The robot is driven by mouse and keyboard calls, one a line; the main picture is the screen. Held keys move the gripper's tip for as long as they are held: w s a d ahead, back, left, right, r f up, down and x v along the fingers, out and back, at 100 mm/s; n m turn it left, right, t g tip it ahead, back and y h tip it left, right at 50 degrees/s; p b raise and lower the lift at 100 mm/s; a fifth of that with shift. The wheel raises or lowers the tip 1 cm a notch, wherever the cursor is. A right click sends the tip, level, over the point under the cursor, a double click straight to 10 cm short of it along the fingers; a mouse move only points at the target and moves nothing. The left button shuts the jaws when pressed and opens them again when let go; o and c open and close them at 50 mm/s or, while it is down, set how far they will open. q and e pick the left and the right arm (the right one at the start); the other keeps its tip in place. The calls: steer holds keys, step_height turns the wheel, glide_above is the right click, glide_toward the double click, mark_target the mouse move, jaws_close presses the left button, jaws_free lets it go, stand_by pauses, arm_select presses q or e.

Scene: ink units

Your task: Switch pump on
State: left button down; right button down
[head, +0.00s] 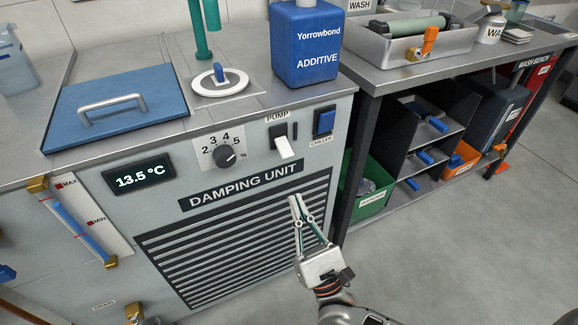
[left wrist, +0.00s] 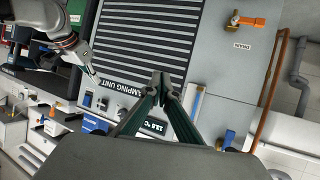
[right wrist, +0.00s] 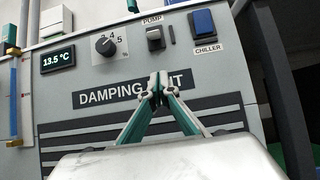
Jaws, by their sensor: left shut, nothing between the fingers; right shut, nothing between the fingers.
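The pump switch (head: 283,146) is a white paddle in a black housing under the PUMP label, on the front of the grey damping unit (head: 236,167). Its paddle sticks out and points downward; a dark narrow slot is beside it. In the right wrist view the switch (right wrist: 155,38) is above the fingertips. My right gripper (head: 295,200) is shut and empty, below the switch and in front of the vent grille, apart from the switch. It also shows in the right wrist view (right wrist: 154,82). My left gripper (left wrist: 160,85) is shut and empty, in front of the unit's panel.
A blue chiller switch (head: 325,121) is just right of the pump switch. A dial (head: 226,157) and a 13.5 °C display (head: 139,177) are to its left. A blue additive bottle (head: 306,45) stands on top. Open floor lies right of the unit.

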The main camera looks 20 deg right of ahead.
mark_target(284, 148)
steer(key=x, duration=0.7)
steer(key=shift+r, duration=0.15)
arm_select(q)
steer(key=shift+s+a+f+p, duration=0.25)
steer(key=shift+a+f+p, duration=0.2)
steer(key=shift+f+p, duration=0.1)
arm_select(e)
steer(key=r, duration=0.1)
steer(key=s+r, duration=0.1)
steer(key=r, duration=0.1)
steer(key=shift+s+r, duration=0.15)
steer(key=shift+r, duration=0.2)
